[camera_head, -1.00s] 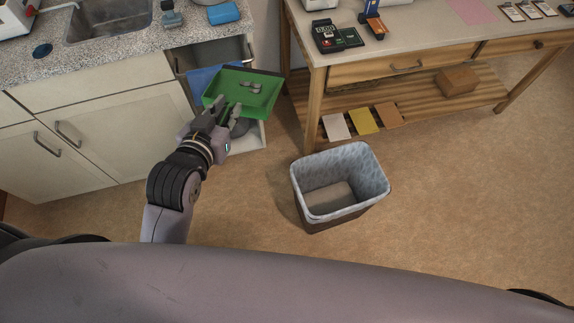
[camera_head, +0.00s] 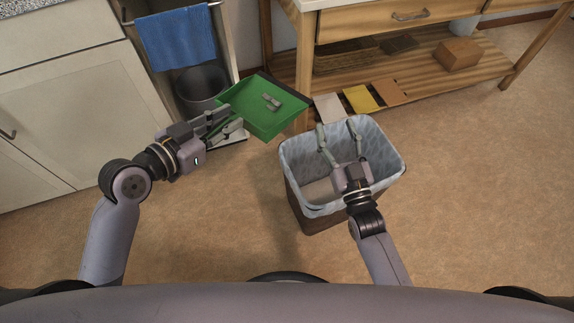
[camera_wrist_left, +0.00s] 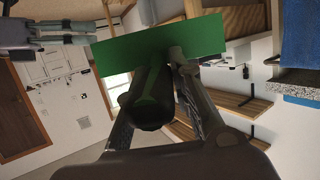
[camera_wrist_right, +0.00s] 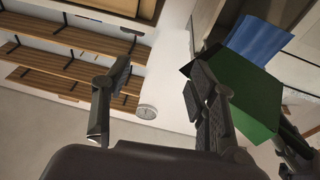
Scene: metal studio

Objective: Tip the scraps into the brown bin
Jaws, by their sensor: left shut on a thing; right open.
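A green dustpan (camera_head: 262,112) is held in the air just left of and behind the bin, with small grey scraps (camera_head: 271,101) lying in it. My left gripper (camera_head: 226,125) is shut on the dustpan's handle; the dustpan also shows in the left wrist view (camera_wrist_left: 160,48). The brown bin (camera_head: 310,209) stands on the floor with a pale patterned liner folded over its rim. My right gripper (camera_head: 338,137) is open and empty, seen over the bin's opening. In the right wrist view the dustpan (camera_wrist_right: 240,92) is beyond the right finger.
A wooden workbench (camera_head: 410,62) with a slatted lower shelf stands behind the bin. An open cabinet at the upper left holds a grey bucket (camera_head: 200,87), with a blue towel (camera_head: 177,38) hanging above. Floor right of the bin is clear.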

